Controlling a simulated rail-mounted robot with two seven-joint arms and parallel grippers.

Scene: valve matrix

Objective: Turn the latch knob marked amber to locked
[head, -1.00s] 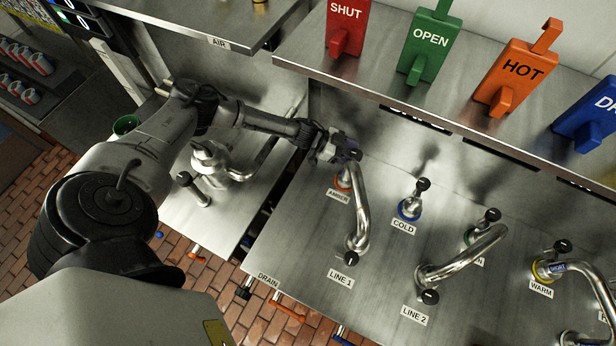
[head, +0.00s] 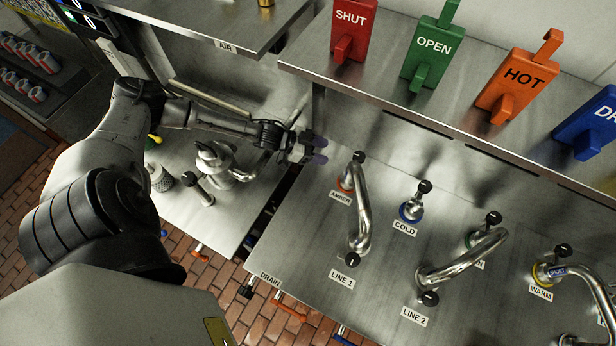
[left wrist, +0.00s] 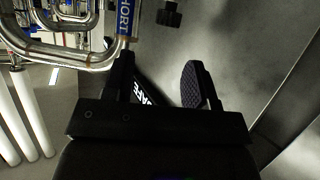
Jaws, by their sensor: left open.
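A black knob (left wrist: 169,14) lies beyond the fingertips there; I cannot tell which one. My right gripper is not in view.
The COLD knob (head: 424,186) and the LINE 2 pipe (head: 462,258) stand to the right on the panel. A shelf (head: 440,118) with coloured levers overhangs behind. A steel counter with a faucet (head: 215,155) is at left, across a gap.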

